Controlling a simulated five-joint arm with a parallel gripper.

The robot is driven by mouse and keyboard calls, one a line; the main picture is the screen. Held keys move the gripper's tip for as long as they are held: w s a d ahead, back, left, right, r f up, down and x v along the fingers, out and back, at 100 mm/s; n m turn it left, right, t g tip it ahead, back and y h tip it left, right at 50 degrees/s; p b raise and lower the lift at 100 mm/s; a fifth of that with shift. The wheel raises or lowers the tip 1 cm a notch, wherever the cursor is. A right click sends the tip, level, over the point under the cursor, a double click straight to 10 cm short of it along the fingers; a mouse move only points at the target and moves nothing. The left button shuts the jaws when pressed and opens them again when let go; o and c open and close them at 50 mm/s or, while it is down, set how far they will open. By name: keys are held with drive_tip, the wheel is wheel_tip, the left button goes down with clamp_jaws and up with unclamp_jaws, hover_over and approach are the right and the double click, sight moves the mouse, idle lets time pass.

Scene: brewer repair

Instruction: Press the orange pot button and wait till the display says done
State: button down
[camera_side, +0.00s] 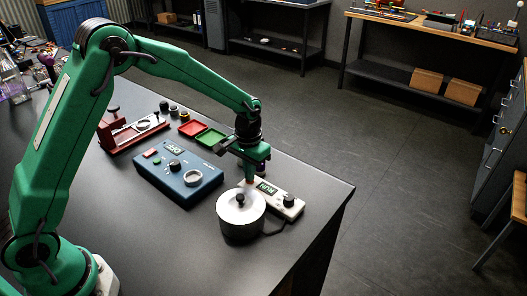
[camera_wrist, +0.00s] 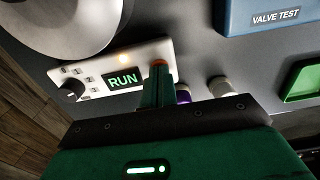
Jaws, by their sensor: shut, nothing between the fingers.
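The white control box (camera_side: 277,199) stands beside the lidded metal pot (camera_side: 240,222) near the table's right edge. The orange button (camera_wrist: 159,63) is at the box's end, partly hidden by my fingertips. My gripper (camera_wrist: 159,70) is shut and empty, its tips at the button; I cannot tell whether they press it. In the side view my gripper (camera_side: 249,180) points down at the box's far end. A black knob (camera_wrist: 70,91) sits at the other end.
A blue valve test box (camera_side: 178,178) lies left of the pot. Red (camera_side: 191,128) and green (camera_side: 210,137) trays and a red fixture (camera_side: 133,132) are farther back. Small capped bottles (camera_wrist: 219,87) stand close to my fingers. The front of the table is clear.

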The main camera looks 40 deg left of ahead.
drive_tip(key=shift+r, duration=2)
drive_tip(key=shift+r, duration=3)
idle(2.7)
